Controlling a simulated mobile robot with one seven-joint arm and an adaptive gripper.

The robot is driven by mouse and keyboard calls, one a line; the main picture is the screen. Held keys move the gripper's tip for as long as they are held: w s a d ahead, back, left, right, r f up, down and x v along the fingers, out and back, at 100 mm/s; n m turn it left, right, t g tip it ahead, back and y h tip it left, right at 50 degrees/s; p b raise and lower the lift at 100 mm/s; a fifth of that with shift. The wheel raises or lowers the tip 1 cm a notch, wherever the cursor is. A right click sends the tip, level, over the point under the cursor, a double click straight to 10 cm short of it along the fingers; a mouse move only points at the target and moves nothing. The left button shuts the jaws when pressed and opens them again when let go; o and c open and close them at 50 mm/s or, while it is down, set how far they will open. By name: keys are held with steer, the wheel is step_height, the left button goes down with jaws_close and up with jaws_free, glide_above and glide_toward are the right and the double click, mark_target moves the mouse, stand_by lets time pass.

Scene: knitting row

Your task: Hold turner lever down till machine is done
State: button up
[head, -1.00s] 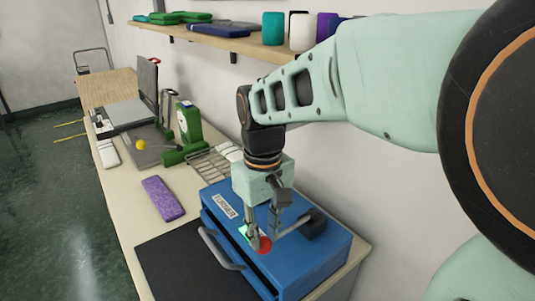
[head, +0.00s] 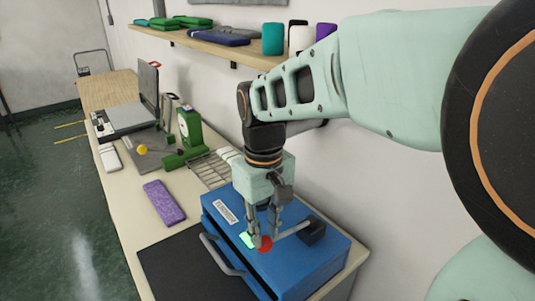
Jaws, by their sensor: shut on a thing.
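The turner machine (head: 222,237) is a blue box with a white label on top and a grey bar handle (head: 220,255) on its front. Its lever (head: 293,230) is a grey rod running from a black block (head: 314,232) to a red knob (head: 264,244). A lit green patch (head: 246,240) shows beside the knob. My gripper (head: 263,238) points down over the machine, shut on the lever close to the red knob. The fingers partly hide the grip, and the lever lies low over the box top.
A dark mat (head: 185,268) lies in front of the machine. A purple folded piece (head: 164,203), a wire rack (head: 210,167) and a green scale (head: 190,127) stand farther along the bench. A wall shelf (head: 205,44) with yarn-coloured items is above.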

step_height(320, 180, up, 10)
steer(key=p, duration=0.8)
stand_by(0.3)
